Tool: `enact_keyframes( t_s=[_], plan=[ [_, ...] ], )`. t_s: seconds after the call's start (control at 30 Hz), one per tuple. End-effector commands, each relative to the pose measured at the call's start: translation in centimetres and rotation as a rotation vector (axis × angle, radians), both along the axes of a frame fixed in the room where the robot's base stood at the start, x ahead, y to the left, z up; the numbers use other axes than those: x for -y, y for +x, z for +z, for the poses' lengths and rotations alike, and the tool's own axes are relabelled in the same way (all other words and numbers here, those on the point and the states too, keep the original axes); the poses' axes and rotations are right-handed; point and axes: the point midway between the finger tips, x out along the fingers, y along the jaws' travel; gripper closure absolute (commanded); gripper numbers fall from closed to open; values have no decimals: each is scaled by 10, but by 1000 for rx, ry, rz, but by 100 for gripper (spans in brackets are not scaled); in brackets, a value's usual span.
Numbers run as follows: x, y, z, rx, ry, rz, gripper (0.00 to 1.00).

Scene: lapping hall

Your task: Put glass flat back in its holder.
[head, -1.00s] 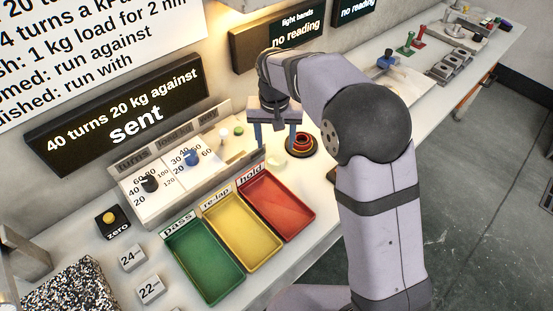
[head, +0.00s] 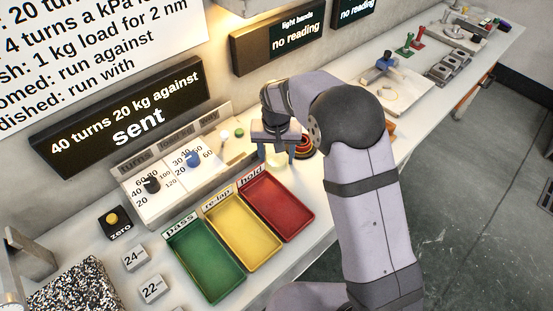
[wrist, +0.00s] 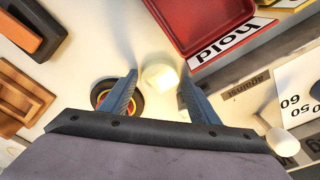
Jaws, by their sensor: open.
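A small pale, cream-white round piece, which looks like the glass flat, lies on the bench in the wrist view (wrist: 160,75). My gripper (wrist: 159,80) is open, with one finger on each side of this piece. In the head view my gripper (head: 276,159) is low over the bench behind the red tray, and its fingers largely hide the piece. A round dark ring with red and yellow inside (wrist: 104,98), possibly the holder, stands beside the left finger, partly hidden by it. It also shows behind the gripper in the head view (head: 306,145).
Green (head: 205,262), yellow (head: 242,232) and red (head: 279,204) trays stand in front of the gripper. A panel with black (head: 151,186) and blue (head: 192,159) knobs is at left.

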Motion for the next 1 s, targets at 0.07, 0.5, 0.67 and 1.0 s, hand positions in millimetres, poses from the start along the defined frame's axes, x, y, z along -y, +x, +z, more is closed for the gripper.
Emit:
enact_keyframes(
  t_s=[0.07, 0.5, 0.67, 1.0],
  plan=[
    [0, 0, -2, 0, 0, 0, 44],
    [0, 1, -1, 1, 1, 0, 83],
    [0, 1, 0, 2, 1, 0, 83],
    [-1, 2, 35, 6, 3, -1, 83]
  ],
)
